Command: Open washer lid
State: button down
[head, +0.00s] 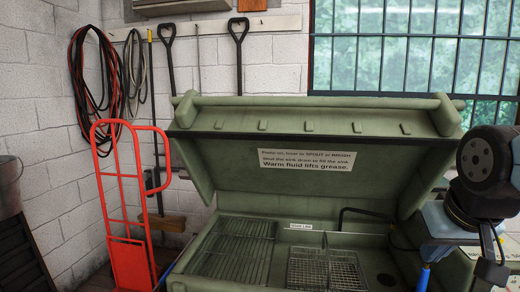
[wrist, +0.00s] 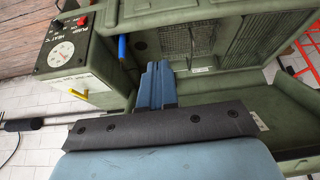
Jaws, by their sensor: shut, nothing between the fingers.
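The green washer lid (head: 310,140) stands raised and tilted back over the washer basin (head: 225,225) in the head view. Its inner face, with a white printed label (head: 307,159), faces me. The basin is uncovered, showing a rack (head: 238,250) and a wire basket (head: 325,268). In the wrist view, my gripper (wrist: 157,68) is shut and empty, its blue fingers pointing toward the washer. The lid (wrist: 235,105) shows to the right of the fingers there; I cannot tell whether they touch anything. My fingers are not clear in the head view.
A control box (wrist: 75,55) with a dial, a red switch and a yellow lever is at left in the wrist view. A blue-tipped part (wrist: 122,47) is near the fingers. A red hand truck (head: 130,200) stands left of the washer in the head view, before hanging tools.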

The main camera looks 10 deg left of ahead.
jog(key=w+a+r+n+t+y, duration=0.3)
jog(key=w+a+t, duration=0.9)
jog(key=w+a, duration=1.3)
jog(key=s+a+m+t+h, duration=0.35)
jog(key=s+a+t, duration=0.35)
jog(key=s+a, duration=0.25)
jog(key=x, duration=1.3)
jog(key=shift+w, duration=0.4)
jog(key=shift+d, duration=0.15)
